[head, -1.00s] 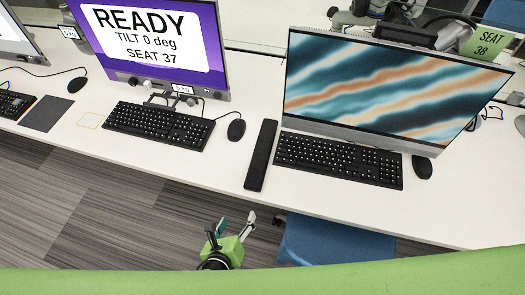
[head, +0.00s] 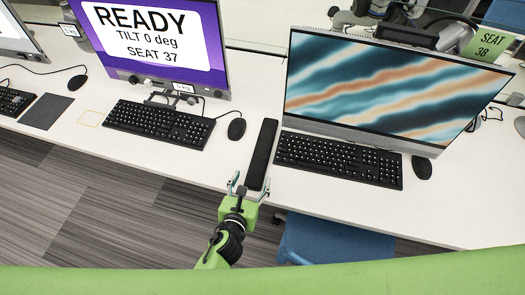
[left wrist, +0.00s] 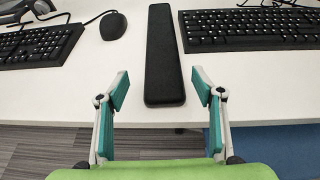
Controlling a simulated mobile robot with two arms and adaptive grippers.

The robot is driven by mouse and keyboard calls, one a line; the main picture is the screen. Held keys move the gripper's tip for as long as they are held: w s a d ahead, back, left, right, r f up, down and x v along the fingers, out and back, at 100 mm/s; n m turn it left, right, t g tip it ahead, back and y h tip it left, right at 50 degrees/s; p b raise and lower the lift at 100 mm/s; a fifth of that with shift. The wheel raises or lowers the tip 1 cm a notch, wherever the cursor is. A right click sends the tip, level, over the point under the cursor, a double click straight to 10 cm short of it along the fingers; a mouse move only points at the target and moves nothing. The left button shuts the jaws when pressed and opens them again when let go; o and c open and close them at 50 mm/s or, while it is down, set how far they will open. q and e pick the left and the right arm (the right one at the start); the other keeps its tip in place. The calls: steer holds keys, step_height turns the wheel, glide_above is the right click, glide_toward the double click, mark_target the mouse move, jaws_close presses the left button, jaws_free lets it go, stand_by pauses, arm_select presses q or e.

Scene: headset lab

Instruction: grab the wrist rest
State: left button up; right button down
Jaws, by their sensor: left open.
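The wrist rest is a long, narrow black pad (head: 262,152) lying on the white desk between the two keyboards, its near end close to the desk's front edge. In the left wrist view the wrist rest (left wrist: 165,60) runs away from me, ahead of the gap between the fingers. My left gripper (head: 249,185) is open, with its fingertips at the near end of the wrist rest. In the left wrist view the open fingers (left wrist: 160,90) stand to either side of that near end, apart from it. My right gripper is not in view.
A keyboard (head: 338,159) stands close to the right of the wrist rest. A mouse (head: 236,129) and another keyboard (head: 158,124) lie to the left. Monitors stand behind. A blue chair (head: 335,240) is below the desk's front edge. Bare desk (head: 215,165) shows left of the wrist rest.

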mark_target(256, 173)
arm_select(q)
steer(key=x, duration=0.5)
steer(key=shift+d+f, duration=0.1)
steer(key=shift+d, duration=0.15)
steer(key=shift+s, duration=0.1)
steer(key=c, duration=1.3)
